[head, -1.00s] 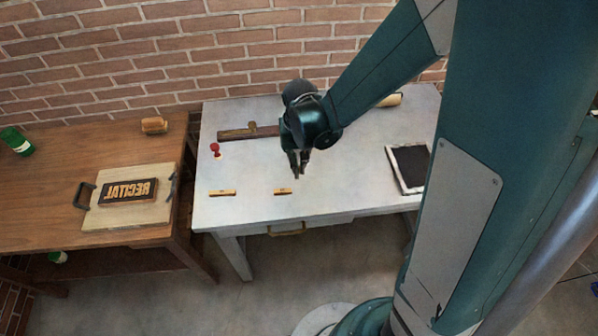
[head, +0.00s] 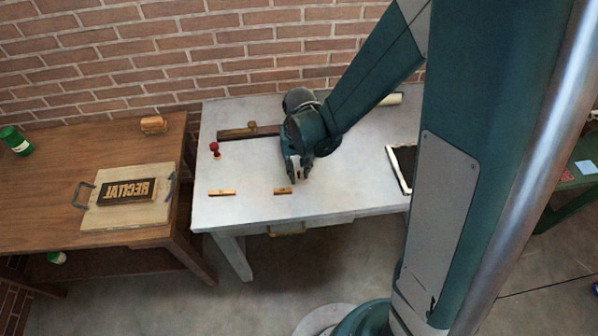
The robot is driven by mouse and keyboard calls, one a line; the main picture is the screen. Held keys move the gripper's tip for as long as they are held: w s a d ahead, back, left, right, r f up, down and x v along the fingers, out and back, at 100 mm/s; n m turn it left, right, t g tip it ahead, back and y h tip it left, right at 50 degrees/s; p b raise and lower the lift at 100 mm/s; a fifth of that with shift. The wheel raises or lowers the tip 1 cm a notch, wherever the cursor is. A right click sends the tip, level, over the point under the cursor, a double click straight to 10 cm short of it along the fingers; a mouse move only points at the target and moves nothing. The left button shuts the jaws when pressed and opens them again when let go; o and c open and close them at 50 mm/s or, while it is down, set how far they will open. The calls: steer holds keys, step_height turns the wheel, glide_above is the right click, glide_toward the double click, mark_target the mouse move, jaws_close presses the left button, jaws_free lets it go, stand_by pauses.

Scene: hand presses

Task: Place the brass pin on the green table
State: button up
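Two small brass-coloured bars with dark marks, a left one (head: 222,192) and a right one (head: 283,191), lie near the front edge of the white table. I cannot tell whether either is the brass pin; no other pin shape is clear. My gripper (head: 297,178) points down over the white table, just above and right of the right bar in the picture. Its fingers are too small and dark to tell their opening, and I see nothing held. The green table (head: 552,217) shows at the right edge, mostly hidden behind my arm.
The white table (head: 245,170) holds a red-handled stamp (head: 215,148), a wooden bar (head: 235,133), a dark framed slate (head: 403,160) and a pale roll (head: 390,99). A brown table (head: 40,190) at left holds a RECITAL block (head: 128,191) on a board. Red and blue items lie on the green table.

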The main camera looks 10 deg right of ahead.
mark_target(299, 172)
steer(key=shift+r, duration=0.25)
step_height(299, 172, up, 12)
steer(key=p, duration=0.2)
stand_by(0.9)
stand_by(0.6)
steer(key=s+d+r+t, duration=0.7)
steer(key=s+d+r, duration=0.6)
steer(key=r, duration=0.4)
steer(key=shift+s+d+r, duration=0.3)
steer(key=shift+s+d, duration=0.05)
steer(key=shift+d, duration=0.1)
stand_by(0.5)
steer(key=shift+o, duration=0.8)
